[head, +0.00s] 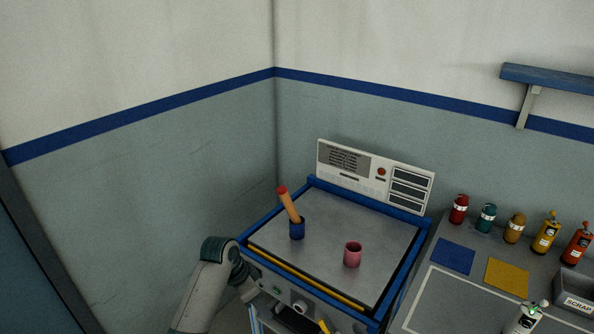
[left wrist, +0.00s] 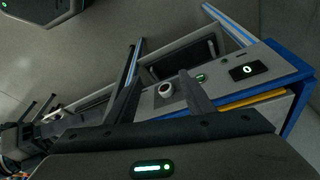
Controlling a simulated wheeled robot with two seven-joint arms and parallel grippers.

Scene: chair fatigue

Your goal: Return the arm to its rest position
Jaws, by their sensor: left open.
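My left arm comes in at the bottom of the head view and bends beside the left front corner of the blue-framed machine (head: 258,262). In the left wrist view my left gripper (left wrist: 160,62) has its two dark fingers spread, with nothing held between them. Beyond the fingers is the machine's grey front panel (left wrist: 222,82), with a round white knob and green lights. The fingers look close to this panel; I cannot tell whether they touch it.
On the machine's plate (head: 330,215) stand a blue cup (head: 297,232) with an orange, red-ended stick leaning in it and a pink cup (head: 352,254). To the right, a grey bench holds several bottles, a blue mat (head: 453,256), a yellow mat (head: 507,275) and a scrap bin (head: 578,302).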

